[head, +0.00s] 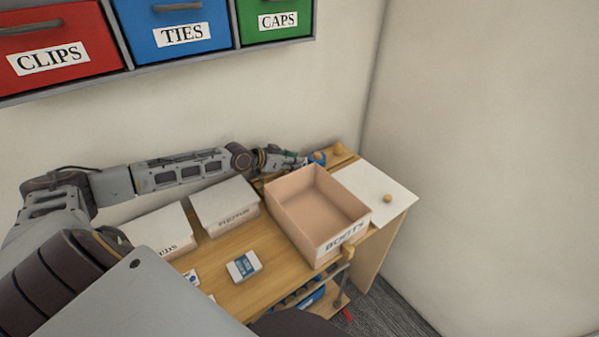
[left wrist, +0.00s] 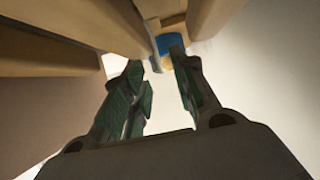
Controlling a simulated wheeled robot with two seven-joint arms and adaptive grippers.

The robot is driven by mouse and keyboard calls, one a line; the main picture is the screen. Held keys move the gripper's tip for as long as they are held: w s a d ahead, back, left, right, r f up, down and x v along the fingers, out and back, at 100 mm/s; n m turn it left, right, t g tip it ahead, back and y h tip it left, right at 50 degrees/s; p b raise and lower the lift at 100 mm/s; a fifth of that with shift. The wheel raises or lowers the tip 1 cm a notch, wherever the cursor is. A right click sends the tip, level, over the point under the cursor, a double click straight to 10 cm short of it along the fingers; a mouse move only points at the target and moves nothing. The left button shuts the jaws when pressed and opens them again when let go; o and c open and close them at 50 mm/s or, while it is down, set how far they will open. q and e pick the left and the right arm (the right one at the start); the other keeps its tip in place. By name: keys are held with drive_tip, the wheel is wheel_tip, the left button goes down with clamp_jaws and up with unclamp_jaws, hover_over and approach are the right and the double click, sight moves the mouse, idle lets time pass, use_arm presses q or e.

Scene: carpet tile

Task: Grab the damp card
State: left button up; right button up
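I cannot tell for sure which thing is the damp card. A small flat white piece with blue marks (head: 191,277) lies at the desk's left front, partly cut off by my own body. A white and blue packet (head: 244,265) lies to its right. My left gripper (head: 291,160) is behind the open box, far from both. In the left wrist view its fingers (left wrist: 161,95) stand apart with nothing between them. A blue item (left wrist: 170,43) shows beyond the fingertips; it also shows in the head view (head: 317,157). My right gripper is not in view.
An open box labelled BOOTS (head: 343,240) stands on the wooden desk (head: 232,299). Two lidded white boxes (head: 222,200) (head: 158,230) stand left of it. A white board with a knob (head: 376,190) lies at right. Labelled drawers (head: 183,35) hang above.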

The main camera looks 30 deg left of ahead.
use_arm(q)
drive_tip(key=shift+w+d+f, duration=0.25)
drive_tip(key=shift+w, duration=0.25)
clamp_jaws()
idle(0.3)
